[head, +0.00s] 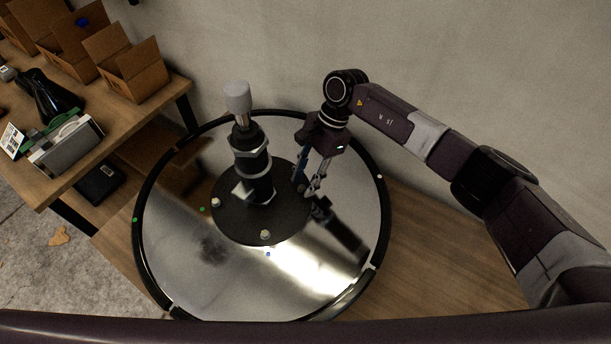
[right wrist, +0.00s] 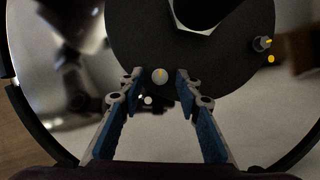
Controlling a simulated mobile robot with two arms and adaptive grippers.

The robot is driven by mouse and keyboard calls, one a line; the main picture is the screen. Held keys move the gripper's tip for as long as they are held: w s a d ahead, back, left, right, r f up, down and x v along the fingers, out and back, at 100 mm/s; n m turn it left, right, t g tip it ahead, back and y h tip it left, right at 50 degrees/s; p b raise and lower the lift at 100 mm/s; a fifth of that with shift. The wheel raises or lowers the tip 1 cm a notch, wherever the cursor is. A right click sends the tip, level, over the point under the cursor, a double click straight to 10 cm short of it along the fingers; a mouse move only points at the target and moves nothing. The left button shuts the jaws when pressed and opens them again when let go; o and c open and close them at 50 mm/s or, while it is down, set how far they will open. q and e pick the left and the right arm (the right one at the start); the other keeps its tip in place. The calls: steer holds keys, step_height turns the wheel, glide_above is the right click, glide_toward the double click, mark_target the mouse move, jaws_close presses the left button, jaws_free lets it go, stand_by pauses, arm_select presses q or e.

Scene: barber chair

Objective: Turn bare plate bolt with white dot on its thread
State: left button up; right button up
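The black round plate (head: 235,222) carries several bolts around its rim. My right gripper (right wrist: 160,78) is open, one finger on each side of the bolt, with gaps visible. In the head view my right gripper (head: 307,188) reaches down at the plate's right edge and hides that bolt. My left gripper is not in view.
Two other bolts (head: 265,234) (head: 215,202) stand at the front and left, with blue and green dots nearby. A shelf with cardboard boxes (head: 128,65) stands left; a wall is behind.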

steer(key=c, duration=0.8)
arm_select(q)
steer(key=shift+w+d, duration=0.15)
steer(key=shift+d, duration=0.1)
arm_select(e)
jaws_close()
